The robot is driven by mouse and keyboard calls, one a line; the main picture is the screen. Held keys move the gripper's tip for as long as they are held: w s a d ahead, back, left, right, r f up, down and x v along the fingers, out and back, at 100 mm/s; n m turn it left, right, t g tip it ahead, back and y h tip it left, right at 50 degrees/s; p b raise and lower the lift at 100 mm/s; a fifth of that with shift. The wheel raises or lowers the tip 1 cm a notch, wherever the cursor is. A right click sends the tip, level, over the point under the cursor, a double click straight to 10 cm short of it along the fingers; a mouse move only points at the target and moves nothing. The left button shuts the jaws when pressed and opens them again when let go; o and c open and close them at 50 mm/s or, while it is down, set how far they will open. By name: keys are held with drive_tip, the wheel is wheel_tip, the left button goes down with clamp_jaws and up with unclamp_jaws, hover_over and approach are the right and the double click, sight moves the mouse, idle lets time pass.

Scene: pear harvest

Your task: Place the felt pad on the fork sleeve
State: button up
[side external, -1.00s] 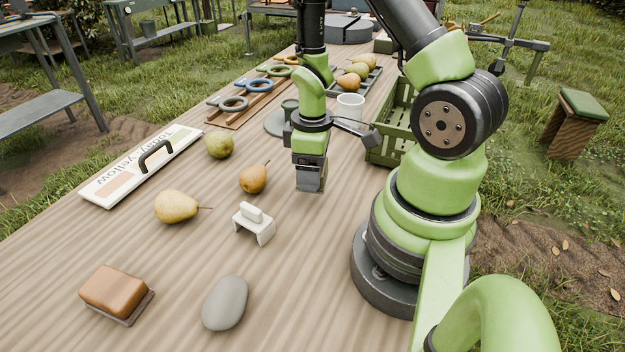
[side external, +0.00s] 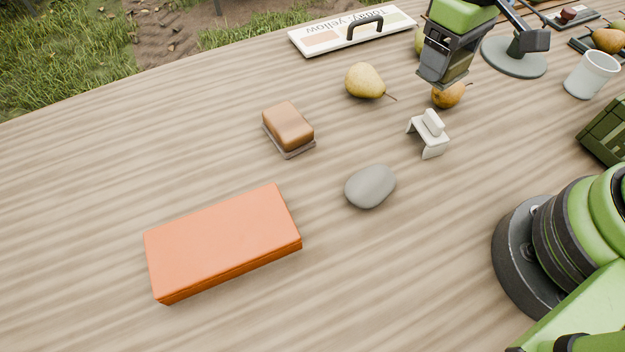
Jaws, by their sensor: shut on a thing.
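My gripper (side external: 443,82) points down over the table at the upper right, beside a brown-yellow pear (side external: 449,96). Its jaws are shut, and the thing between them cannot be made out. A white saddle-shaped piece with a raised grip (side external: 431,126) stands on the table, below the gripper in the picture and apart from it. A round grey-green base (side external: 514,62) stands right of the gripper, with a dark block (side external: 533,41) on a rod above it. I cannot tell for certain which things are the felt pad and the fork sleeve.
A yellow pear (side external: 364,80), a brown block on a thin base (side external: 288,128), a grey stone (side external: 370,187) and an orange box (side external: 222,240) lie around. A handled sign (side external: 320,40) is behind. The front middle is clear.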

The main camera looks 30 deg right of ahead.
drive_tip(key=w+a+r, duration=0.1)
drive_tip(key=w+a, duration=0.1)
drive_tip(key=a, duration=0.8)
drive_tip(key=w+a+r, duration=0.1)
drive_tip(key=a, duration=0.9)
drive_tip(key=m, duration=0.2)
hover_over(241, 225)
wheel_tip(241, 225, down, 4)
drive_tip(key=shift+r, duration=0.2)
drive_tip(key=shift+f, duration=2.25)
drive_tip(key=shift+f, duration=0.15)
drive_tip(key=o, duration=0.9)
